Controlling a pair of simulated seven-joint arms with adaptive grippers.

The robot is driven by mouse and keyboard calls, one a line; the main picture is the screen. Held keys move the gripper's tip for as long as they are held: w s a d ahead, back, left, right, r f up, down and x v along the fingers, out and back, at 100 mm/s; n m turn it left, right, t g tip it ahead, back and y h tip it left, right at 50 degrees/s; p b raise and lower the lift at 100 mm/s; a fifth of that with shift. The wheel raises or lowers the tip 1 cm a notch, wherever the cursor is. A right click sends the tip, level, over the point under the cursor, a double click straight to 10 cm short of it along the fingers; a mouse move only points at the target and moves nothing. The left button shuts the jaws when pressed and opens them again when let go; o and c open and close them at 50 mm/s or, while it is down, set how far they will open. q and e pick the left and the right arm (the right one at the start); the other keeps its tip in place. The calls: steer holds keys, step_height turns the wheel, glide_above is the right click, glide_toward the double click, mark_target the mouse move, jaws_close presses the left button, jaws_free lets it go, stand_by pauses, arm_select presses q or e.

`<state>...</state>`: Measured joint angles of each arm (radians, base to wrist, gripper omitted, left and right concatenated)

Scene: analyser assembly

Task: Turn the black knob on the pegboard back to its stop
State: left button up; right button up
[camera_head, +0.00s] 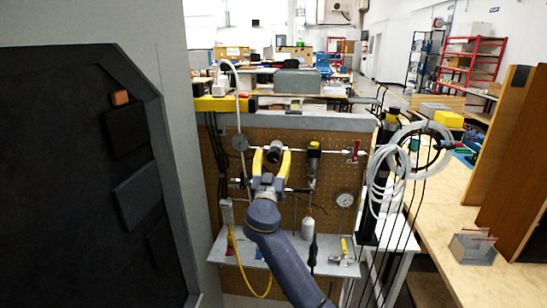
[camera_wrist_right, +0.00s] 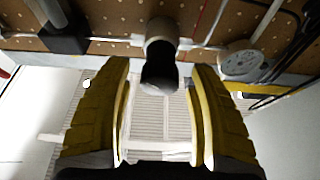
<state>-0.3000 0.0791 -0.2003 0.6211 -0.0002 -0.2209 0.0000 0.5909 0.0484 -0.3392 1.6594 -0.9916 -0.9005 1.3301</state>
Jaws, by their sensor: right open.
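The black knob (camera_head: 275,151) sits on a pale horizontal pipe on the brown pegboard (camera_head: 325,168). In the right wrist view the knob (camera_wrist_right: 159,74) is a dark cylinder on a grey fitting, end towards the camera. My right gripper (camera_head: 271,158) is open, its two yellow fingers on either side of the knob. In the wrist view a gap shows between the knob and each finger, so neither finger is seen to touch it. The knob's turning position cannot be read. My left gripper is not in view.
A round gauge (camera_head: 240,142) is left of the knob; a black-and-yellow fitting (camera_head: 313,152) and a red-handled valve (camera_head: 353,151) are to its right. A second dial (camera_head: 345,199) hangs lower. A grey shelf (camera_head: 328,268) lies below. Coiled clear hoses (camera_head: 381,190) hang at right.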

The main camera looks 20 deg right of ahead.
steer(key=shift+w+d+r, duration=0.1)
steer(key=shift+w+r, duration=0.05)
steer(key=shift+w, duration=0.05)
steer(key=c, duration=1.2)
